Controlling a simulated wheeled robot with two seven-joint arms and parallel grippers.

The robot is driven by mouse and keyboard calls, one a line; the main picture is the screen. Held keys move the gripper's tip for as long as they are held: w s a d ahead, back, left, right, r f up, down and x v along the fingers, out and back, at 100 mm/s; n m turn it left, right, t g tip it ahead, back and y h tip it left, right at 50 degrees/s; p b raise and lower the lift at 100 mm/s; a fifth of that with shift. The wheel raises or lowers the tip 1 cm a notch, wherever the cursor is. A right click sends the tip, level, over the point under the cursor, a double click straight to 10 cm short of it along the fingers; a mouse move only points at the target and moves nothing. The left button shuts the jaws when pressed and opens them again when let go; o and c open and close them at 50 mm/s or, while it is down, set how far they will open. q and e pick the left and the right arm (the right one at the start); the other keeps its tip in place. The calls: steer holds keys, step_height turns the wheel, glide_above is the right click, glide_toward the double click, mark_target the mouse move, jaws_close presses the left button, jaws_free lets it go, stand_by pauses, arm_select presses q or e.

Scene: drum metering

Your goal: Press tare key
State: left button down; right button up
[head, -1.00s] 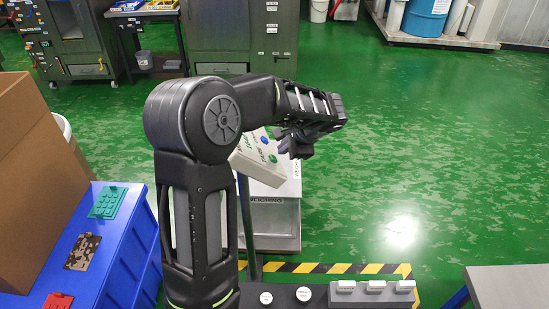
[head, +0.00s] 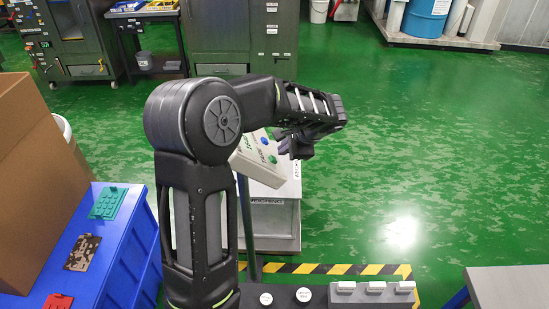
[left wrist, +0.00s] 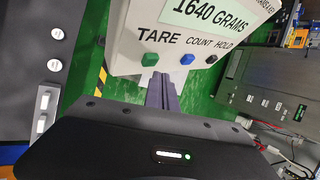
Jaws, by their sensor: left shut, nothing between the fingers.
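The pale scale indicator (head: 246,163) stands on a post, with its tilted face partly hidden by my left arm in the head view. In the left wrist view, its display (left wrist: 215,18) reads 1640 GRAMS. Below the display, the green key (left wrist: 149,59) sits under TARE, the blue key (left wrist: 187,58) under COUNT and the black key (left wrist: 211,59) under HOLD. My left gripper (left wrist: 161,77) is shut and empty. Its fingertips lie just below the key row, between green and blue, closer to green. I cannot tell whether they touch the panel. My right gripper is not in view.
A weighing platform (head: 277,218) is behind the indicator. A blue bin (head: 122,257) and cardboard box (head: 35,150) stand at the left. A ledge with round and rectangular buttons (head: 304,295) is in front. Green floor (head: 430,150) is open at right; a grey table (head: 515,287) is at lower right.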

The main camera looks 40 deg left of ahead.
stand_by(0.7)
arm_select(q)
steer(key=shift+s+a+f+b, duration=0.15)
steer(key=shift+s+f+b, duration=0.2)
steer(key=shift+b, duration=0.1)
steer(key=shift+s+a+f+b, duration=0.1)
steer(key=shift+s+f+b, duration=0.05)
steer(key=shift+f+b, duration=0.15)
stand_by(0.5)
steer(key=shift+r, duration=0.2)
steer(key=shift+w+d+r+p, duration=0.25)
steer(key=shift+w+r+p, duration=0.15)
steer(key=shift+w+r, duration=0.05)
stand_by(0.5)
steer(key=w+r+p, duration=0.1)
steer(key=w+d+r+p, duration=0.1)
steer(key=w+r+p, duration=0.1)
steer(key=shift+d+r, duration=0.25)
steer(key=shift+d, duration=0.15)
stand_by(0.8)
